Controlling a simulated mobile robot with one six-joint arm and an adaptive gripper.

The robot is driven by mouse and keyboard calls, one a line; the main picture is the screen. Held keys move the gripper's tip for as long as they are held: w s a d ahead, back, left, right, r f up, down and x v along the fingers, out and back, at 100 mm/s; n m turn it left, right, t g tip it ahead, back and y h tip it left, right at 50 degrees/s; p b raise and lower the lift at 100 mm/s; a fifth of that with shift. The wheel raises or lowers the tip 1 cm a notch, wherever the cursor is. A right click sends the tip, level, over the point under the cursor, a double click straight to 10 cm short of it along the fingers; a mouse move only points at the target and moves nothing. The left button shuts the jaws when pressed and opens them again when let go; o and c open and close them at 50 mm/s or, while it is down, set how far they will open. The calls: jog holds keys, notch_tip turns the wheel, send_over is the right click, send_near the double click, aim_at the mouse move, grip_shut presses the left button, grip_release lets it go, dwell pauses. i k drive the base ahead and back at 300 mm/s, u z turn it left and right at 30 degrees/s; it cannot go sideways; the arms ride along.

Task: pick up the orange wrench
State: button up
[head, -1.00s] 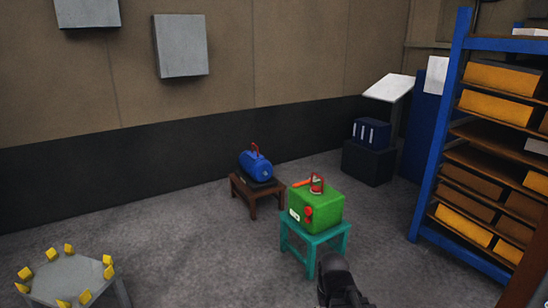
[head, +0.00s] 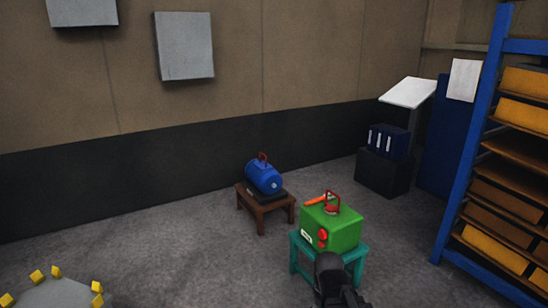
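The orange wrench (head: 316,200) lies on top of the green casting (head: 341,231), toward its back left edge. A red lifting ring (head: 333,202) stands on the same top, just right of the wrench, and may hide part of it. The green casting rests on a teal stool (head: 300,266). My gripper (head: 328,264) is at the bottom of the view, in front of the stool and apart from the wrench. Its fingers are dark and too small to show whether they are open.
A blue motor (head: 263,178) sits on a brown stool (head: 260,206) to the left. A blue shelf rack (head: 470,150) with orange boxes stands at right. A grey table (head: 62,293) with yellow blocks is at lower left. The floor between is clear.

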aim_at(322, 198)
jog(key=z, duration=0.1)
jog(key=i, duration=1.75)
jog(key=z, duration=0.3)
jog(key=i, duration=1.4)
jog(key=z, duration=0.2)
